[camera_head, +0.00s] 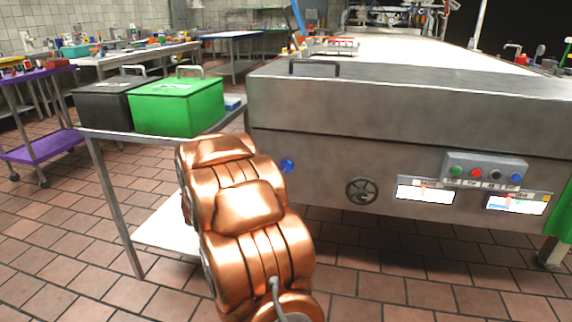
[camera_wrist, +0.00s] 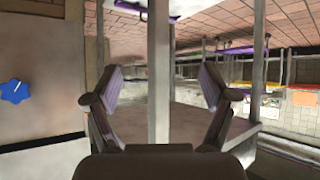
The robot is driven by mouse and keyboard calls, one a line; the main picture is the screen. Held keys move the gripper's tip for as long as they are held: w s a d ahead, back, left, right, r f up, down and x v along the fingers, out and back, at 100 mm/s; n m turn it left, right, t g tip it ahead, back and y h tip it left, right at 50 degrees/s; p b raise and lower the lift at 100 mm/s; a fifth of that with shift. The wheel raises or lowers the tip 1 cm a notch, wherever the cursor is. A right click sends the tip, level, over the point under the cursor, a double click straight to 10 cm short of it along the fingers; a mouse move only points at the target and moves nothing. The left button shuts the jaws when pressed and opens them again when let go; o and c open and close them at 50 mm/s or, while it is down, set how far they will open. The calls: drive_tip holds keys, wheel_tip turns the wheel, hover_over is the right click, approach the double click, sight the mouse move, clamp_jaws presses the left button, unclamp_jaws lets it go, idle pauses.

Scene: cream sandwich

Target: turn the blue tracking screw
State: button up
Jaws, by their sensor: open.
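The blue tracking screw (camera_head: 288,166) is a small lobed knob on the front left of the steel machine (camera_head: 400,110), just right of my copper arm in the head view. In the wrist view the blue screw (camera_wrist: 15,91) shows at the far left edge, with a light line on its face, on the grey machine panel. My gripper (camera_wrist: 162,76) is open and empty. Its fingers are well apart from the screw, which lies off to the left of them. The head view does not show my gripper; my arm hides it.
A metal side table (camera_head: 105,133) with a black box (camera_head: 100,102) and a green box (camera_head: 177,107) stands left of the machine. A handwheel (camera_head: 361,190), a button box (camera_head: 485,168) and lit displays (camera_head: 425,192) are on the machine front. A post (camera_wrist: 159,75) shows between my fingers.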

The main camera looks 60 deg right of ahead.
drive_tip(key=s+d+r+m+h, duration=0.2)
drive_tip(key=d+h, duration=0.3)
drive_tip(key=d, duration=1)
drive_tip(key=m+g+h+p, duration=0.2)
drive_tip(key=m+g+h, duration=0.1)
drive_tip(key=h, duration=0.3)
approach(286, 166)
drive_tip(key=d, duration=0.2)
drive_tip(key=shift+w+b+x, duration=0.15)
drive_tip(key=shift+b+x, duration=0.35)
drive_tip(key=shift+x, duration=1.4)
drive_tip(key=shift+w+b+x, duration=0.15)
drive_tip(key=shift+b+x, duration=0.3)
drive_tip(key=shift+x, duration=1.45)
drive_tip(key=shift+w+d+r, duration=0.1)
drive_tip(key=shift+w+d, duration=0.05)
drive_tip(key=shift+d, duration=0.1)
drive_tip(key=c, duration=1.2)
